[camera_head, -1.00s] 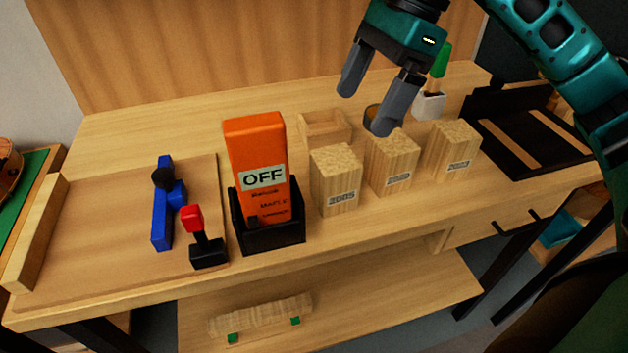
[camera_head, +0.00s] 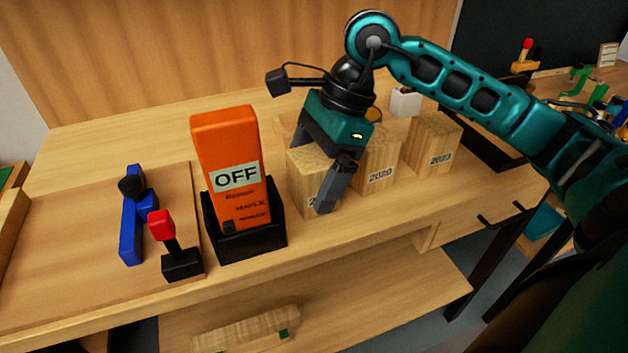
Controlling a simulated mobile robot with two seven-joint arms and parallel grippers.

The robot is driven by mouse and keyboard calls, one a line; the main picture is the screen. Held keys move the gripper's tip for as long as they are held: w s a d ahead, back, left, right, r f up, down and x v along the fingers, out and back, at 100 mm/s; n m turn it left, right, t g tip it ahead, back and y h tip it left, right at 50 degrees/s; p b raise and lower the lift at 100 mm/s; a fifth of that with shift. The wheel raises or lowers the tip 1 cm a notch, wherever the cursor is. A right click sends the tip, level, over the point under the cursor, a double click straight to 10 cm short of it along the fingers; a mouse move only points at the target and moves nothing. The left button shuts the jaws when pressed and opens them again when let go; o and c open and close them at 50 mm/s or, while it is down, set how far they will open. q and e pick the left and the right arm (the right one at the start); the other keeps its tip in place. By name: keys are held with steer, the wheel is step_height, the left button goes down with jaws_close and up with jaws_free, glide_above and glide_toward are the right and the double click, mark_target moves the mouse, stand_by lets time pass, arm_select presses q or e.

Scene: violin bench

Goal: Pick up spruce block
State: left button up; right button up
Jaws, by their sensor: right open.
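Three pale wooden blocks stand in a row on the bench. The left block (camera_head: 302,183) is partly hidden by my right gripper, and only the first digit of its label shows. The middle block (camera_head: 380,160) is labelled 2020 and the right block (camera_head: 432,145) 2023. No label naming spruce is legible. My right gripper (camera_head: 314,172) is open over the left block, pointing down. One finger is in front of the block's right side; the other is mostly hidden. I cannot tell whether they touch it. My left gripper is not in view.
An orange OFF-marked device (camera_head: 228,165) stands in a black holder (camera_head: 268,240) just left of the blocks. A blue tool (camera_head: 130,230) and a red-topped black lever (camera_head: 180,262) are farther left. A white cup (camera_head: 405,102) stands behind the blocks.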

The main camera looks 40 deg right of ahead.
steer(key=shift+w+a+f, duration=0.1)
steer(key=shift+a+f, duration=0.15)
steer(key=shift+f, duration=0.35)
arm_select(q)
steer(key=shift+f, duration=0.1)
arm_select(e)
steer(key=c, duration=1.1)
steer(key=shift+r, duration=0.15)
steer(key=shift+c, duration=0.2)
step_height(320, 180, up, 12)
steer(key=p, duration=0.2)
steer(key=shift+f+p, duration=0.2)
steer(key=shift+p, duration=0.15)
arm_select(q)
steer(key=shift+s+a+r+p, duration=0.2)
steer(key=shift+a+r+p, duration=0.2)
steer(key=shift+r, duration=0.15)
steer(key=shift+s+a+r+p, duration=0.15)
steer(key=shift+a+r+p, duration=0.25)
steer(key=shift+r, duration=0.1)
arm_select(e)
step_height(320, 180, up, 8)
